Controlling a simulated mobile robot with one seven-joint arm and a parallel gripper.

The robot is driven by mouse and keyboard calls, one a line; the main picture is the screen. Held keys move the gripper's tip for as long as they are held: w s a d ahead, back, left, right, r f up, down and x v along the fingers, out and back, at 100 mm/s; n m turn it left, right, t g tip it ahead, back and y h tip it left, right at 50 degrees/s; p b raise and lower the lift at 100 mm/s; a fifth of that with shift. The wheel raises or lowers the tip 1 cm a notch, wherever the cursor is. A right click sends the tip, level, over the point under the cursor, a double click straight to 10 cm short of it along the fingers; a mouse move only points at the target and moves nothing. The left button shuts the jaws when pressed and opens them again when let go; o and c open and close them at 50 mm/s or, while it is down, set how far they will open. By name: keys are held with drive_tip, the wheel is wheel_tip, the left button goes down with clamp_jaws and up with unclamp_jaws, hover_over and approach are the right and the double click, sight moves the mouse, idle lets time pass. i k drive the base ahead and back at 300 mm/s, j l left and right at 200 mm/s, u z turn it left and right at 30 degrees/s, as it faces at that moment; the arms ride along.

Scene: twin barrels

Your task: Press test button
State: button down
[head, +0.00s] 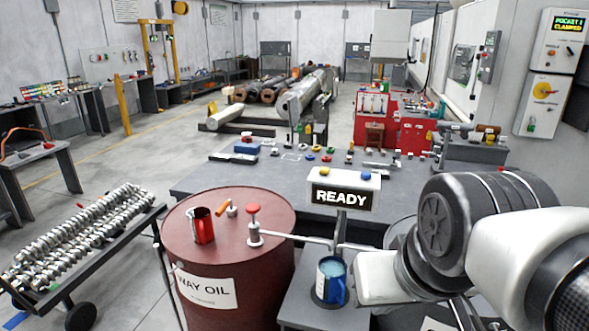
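A sign reading READY (343,196) stands on a post above a grey stand between the red barrel and my arm. A yellow round piece (324,170) and a blue one (365,174) show at its top edge. I cannot tell which part in view is the test button; no label names it. My arm comes in from the right, and its white end part (377,278) is low, right beside a blue mug. My gripper's fingertips cannot be made out, so its opening is unclear.
The red WAY OIL barrel (228,255) carries a red can (202,226) and a red-topped pump (254,222). The blue mug (331,280) stands under the spout. A grey bench (225,180) lies behind. A wall panel (563,40) reads POCKET 1 CLAMPED.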

sight(324, 171)
drive_tip(key=i+j+z, duration=0.2)
drive_tip(key=j, duration=0.15)
drive_tip(key=i+j+z, duration=0.2)
drive_tip(key=j, duration=0.2)
drive_tip(key=i+j+z, duration=0.2)
drive_tip(key=j, duration=0.2)
drive_tip(key=j+z, duration=0.2)
drive_tip(key=j, duration=0.25)
drive_tip(key=i+j+z, duration=0.15)
drive_tip(key=j, duration=0.3)
drive_tip(key=k, duration=0.05)
